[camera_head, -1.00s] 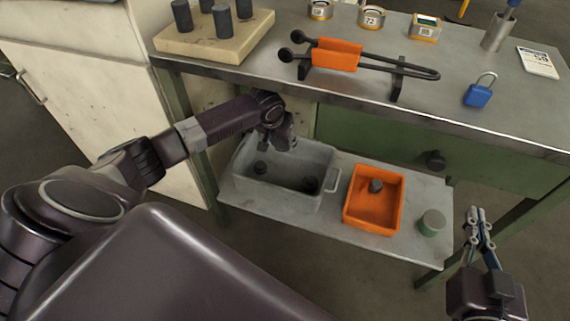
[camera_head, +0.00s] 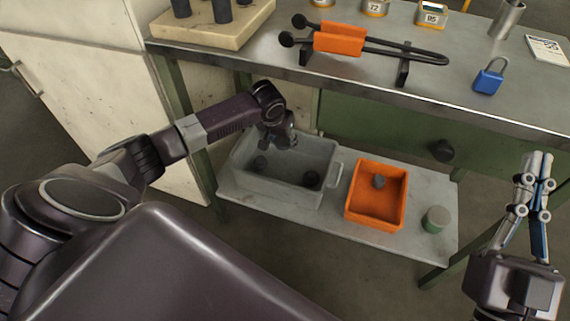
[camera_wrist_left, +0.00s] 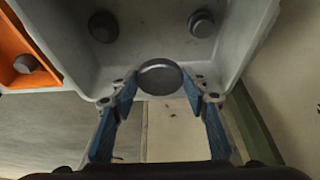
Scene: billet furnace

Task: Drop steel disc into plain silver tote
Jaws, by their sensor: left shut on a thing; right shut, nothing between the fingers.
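The steel disc (camera_wrist_left: 160,77) is a round grey piece held between the blue fingertips of my left gripper (camera_wrist_left: 160,86) in the left wrist view. In the head view my left gripper (camera_head: 279,142) is above the back part of the plain silver tote (camera_head: 268,192), and the disc is hidden there. The tote is a grey open box with two dark round pieces inside; its wall also shows in the left wrist view (camera_wrist_left: 236,45). My right gripper (camera_head: 537,165) is shut and empty at the right, away from the tote.
An orange bin (camera_head: 375,216) with a grey piece in it stands right of the tote on the lower shelf (camera_head: 338,225). A green-sided can (camera_head: 435,219) is beside it. The worktop above (camera_head: 250,75) holds orange-handled tongs (camera_head: 340,42) and a blue padlock (camera_head: 489,77).

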